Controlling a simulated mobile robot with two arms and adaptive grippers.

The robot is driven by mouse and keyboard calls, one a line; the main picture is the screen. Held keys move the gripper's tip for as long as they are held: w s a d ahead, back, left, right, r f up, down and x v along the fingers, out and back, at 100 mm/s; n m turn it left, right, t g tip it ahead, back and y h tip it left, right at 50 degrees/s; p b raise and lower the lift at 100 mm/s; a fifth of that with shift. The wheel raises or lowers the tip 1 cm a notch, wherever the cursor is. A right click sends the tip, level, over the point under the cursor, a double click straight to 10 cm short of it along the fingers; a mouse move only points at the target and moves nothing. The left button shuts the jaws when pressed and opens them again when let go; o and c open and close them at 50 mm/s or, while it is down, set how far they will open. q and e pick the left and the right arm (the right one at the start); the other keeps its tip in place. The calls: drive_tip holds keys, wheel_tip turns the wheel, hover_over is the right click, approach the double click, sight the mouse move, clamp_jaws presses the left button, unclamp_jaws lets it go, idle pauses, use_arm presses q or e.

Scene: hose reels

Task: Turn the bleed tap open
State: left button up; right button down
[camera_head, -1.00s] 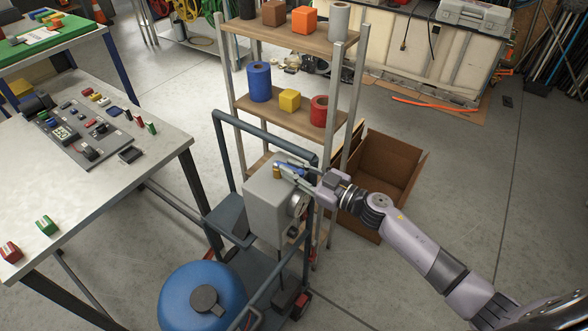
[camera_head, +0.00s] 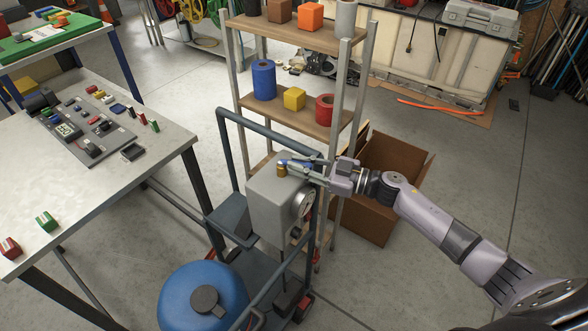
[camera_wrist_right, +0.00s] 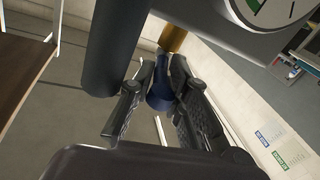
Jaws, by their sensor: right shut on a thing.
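The bleed tap has a brass body (camera_head: 282,171) on the top of a grey box (camera_head: 274,205) and a blue handle (camera_head: 291,162). The box sits on a dark trolley frame, with a round gauge (camera_head: 303,205) on its right side. My right gripper (camera_head: 290,164) reaches in from the right and is shut on the blue handle. In the right wrist view the blue handle (camera_wrist_right: 160,95) lies between the two dark fingers, with the brass body (camera_wrist_right: 172,38) beyond it. The fingertips partly hide the handle in the head view. My left gripper is out of view.
The trolley's dark tube frame (camera_head: 262,131) passes close by the gripper. A shelf unit (camera_head: 300,119) stands behind, with an open cardboard box (camera_head: 385,215) to its right. A blue tank (camera_head: 203,297) is in front, and a workbench (camera_head: 150,165) is at left.

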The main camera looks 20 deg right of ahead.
drive_tip(key=c, duration=1.6)
unclamp_jaws()
drive_tip(key=shift+s+r, duration=0.1)
drive_tip(key=shift+c, duration=0.2)
